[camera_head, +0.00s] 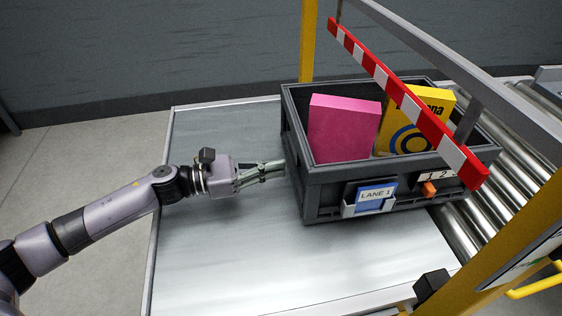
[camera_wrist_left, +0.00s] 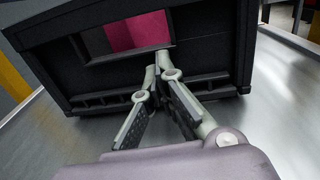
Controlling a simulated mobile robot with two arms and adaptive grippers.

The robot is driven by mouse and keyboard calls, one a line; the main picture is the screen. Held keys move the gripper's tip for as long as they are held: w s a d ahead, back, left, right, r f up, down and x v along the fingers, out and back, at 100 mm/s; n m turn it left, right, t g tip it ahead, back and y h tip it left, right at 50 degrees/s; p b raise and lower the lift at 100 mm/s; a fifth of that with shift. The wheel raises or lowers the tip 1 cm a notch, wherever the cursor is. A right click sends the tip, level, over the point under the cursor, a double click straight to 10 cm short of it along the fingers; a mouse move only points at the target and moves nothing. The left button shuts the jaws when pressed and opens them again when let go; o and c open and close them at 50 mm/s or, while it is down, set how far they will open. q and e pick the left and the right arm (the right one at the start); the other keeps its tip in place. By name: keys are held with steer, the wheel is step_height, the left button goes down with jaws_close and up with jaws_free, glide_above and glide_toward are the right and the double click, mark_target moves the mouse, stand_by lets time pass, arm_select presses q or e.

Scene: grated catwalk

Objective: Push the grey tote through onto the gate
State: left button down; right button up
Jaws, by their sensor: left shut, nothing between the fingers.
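The grey tote (camera_head: 330,190) stands upright at the right end of a smooth metal table, with its right part under the gate and by the rollers. It holds a pink box (camera_head: 342,130) and a yellow box (camera_head: 416,120). My left gripper (camera_head: 283,166) is shut and empty, with its fingertips at the tote's left wall. In the left wrist view the fingertips (camera_wrist_left: 158,62) are close against the tote's dark wall (camera_wrist_left: 205,62), below its handle opening; whether they touch is hard to tell. My right gripper is not in view.
The gate has yellow posts (camera_head: 308,40) and a red-and-white striped bar (camera_head: 402,100) over the tote. A roller conveyor (camera_head: 530,150) lies beyond it on the right. The metal table (camera_head: 220,255) is clear to the left and front of the tote.

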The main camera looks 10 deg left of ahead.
arm_select(q)
steer(key=shift+x, duration=0.95)
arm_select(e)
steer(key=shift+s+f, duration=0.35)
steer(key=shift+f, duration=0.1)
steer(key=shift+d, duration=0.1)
